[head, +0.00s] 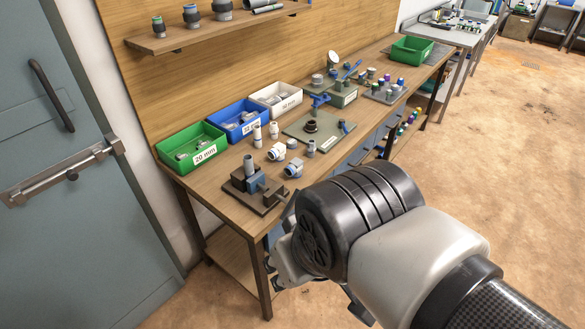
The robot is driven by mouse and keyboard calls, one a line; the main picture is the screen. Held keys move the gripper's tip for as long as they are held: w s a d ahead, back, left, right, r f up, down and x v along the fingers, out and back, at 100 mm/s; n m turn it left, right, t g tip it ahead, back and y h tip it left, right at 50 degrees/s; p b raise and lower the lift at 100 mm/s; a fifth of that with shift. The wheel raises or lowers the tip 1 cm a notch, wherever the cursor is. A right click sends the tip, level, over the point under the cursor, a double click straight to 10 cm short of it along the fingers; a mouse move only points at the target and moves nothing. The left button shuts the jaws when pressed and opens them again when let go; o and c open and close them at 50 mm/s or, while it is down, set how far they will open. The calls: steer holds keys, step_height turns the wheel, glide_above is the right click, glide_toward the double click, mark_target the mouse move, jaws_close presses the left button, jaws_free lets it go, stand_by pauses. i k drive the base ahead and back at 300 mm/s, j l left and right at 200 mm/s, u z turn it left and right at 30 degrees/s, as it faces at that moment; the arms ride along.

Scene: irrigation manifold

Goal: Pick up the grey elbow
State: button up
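Several small pipe fittings stand and lie on the wooden bench (226,190). A white-and-grey fitting (277,151) and another with a blue-grey part (293,168) lie near the middle. A greyer fitting (311,147) stands to their right. At this size I cannot tell which one is the grey elbow. My gripper (288,265) shows only partly, low beside the bench's front edge, behind my arm's large black joint. Its fingers are mostly hidden, so I cannot see whether it is open or holds anything.
A dark fixture with a blue-grey block (252,178) sits at the near bench corner. Green (192,155), blue (238,119) and white (276,98) bins line the back. A grey-green plate (300,127) carries blue-handled parts. A green tray (411,49) is at the far end.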

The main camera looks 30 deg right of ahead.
mark_target(294, 169)
steer(key=i+l, duration=0.55)
steer(key=l, duration=0.2)
steer(key=i+l+u, duration=0.1)
steer(key=i+l, duration=0.4)
steer(key=l, duration=0.25)
